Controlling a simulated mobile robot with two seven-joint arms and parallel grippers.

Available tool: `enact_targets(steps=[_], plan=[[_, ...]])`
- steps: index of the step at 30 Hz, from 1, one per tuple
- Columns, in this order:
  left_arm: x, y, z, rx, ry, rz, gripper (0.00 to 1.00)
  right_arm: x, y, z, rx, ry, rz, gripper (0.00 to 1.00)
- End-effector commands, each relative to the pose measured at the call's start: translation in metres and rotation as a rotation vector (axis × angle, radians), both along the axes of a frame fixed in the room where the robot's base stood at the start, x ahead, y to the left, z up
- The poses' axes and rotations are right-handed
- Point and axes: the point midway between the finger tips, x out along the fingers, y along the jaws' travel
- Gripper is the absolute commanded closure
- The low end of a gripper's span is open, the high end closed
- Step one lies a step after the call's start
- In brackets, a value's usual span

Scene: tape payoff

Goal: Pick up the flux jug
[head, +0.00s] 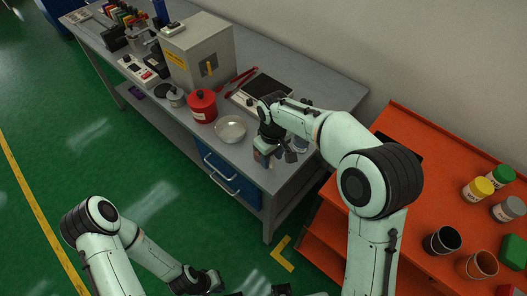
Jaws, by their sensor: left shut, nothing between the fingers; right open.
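My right gripper (277,153) is open above the near right end of the grey workbench (248,160), pointing down. It hides part of the bench top. A small pale and blue item (300,144) shows partly behind it, too covered to identify. A red lidded container (202,106) stands on the bench left of the gripper, apart from it. I cannot tell for sure which vessel is the flux jug. My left gripper (212,283) is shut and empty, low at the bottom edge, away from the bench.
A metal bowl (230,129) lies between the red container and my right gripper. A grey box (196,52) and a small lidded pot (175,97) stand further left. An orange cart (420,190) at right holds several cans and cups. The green floor is open at left.

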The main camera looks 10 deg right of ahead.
Motion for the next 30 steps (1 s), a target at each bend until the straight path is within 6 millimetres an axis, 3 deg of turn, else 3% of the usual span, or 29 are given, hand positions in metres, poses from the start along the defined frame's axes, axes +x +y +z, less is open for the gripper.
enact_targets(steps=[7, 16, 17, 18, 21, 30], plan=[[-0.001, 0.0, -0.002, 0.0, 0.001, 0.0, 1.0, 0.001, -0.005, -0.037, -0.001, 0.004, -0.001, 0.57], [-0.001, 0.0, -0.002, 0.0, 0.001, 0.0, 1.0, 0.001, -0.005, -0.043, 0.0, 0.002, -0.001, 0.57], [-0.001, 0.0, -0.002, 0.0, 0.001, 0.0, 1.0, 0.001, -0.005, -0.043, 0.0, 0.002, -0.001, 0.6], [-0.001, 0.0, -0.002, 0.0, 0.001, 0.0, 1.0, 0.001, -0.005, -0.043, -0.001, 0.002, -0.001, 0.73], [-0.001, 0.0, -0.002, 0.0, 0.001, 0.0, 1.0, 0.001, -0.005, -0.043, -0.001, 0.002, -0.001, 1.0], [-0.001, 0.0, -0.002, 0.0, 0.001, 0.0, 1.0, 0.001, -0.005, -0.042, 0.0, 0.0, -0.001, 1.0]])
